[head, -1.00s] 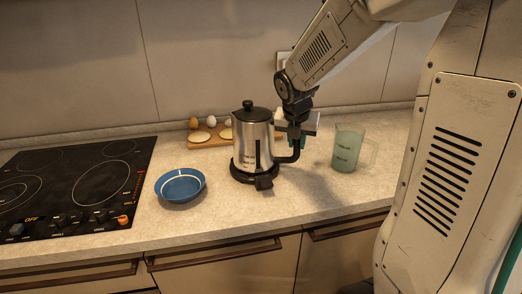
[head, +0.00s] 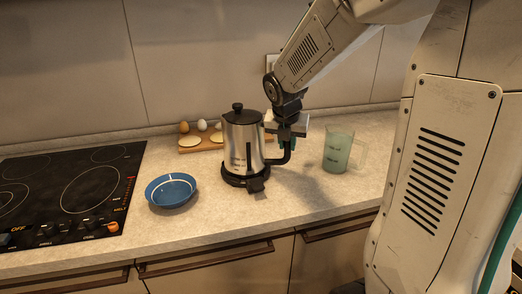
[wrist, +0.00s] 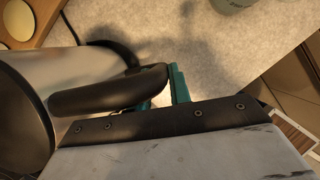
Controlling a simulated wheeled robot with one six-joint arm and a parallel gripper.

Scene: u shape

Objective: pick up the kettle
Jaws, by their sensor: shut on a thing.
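The kettle (head: 242,142) is a silver metal one with a black lid, black handle and black base (head: 246,177). It stands upright on the counter in the head view; I see no clear gap under it. My gripper (head: 287,142) is at the kettle's right side, shut on the black handle. In the wrist view the handle (wrist: 105,92) runs in to the teal fingers (wrist: 165,90), and the kettle's metal body (wrist: 30,75) fills the left. The far finger is partly hidden by the handle.
A blue bowl (head: 171,191) sits left of the kettle, and a black cooktop (head: 85,190) lies further left. A board (head: 203,143) with eggs and pale round slices is behind. A translucent measuring cup (head: 338,150) stands close on the right. The counter front is clear.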

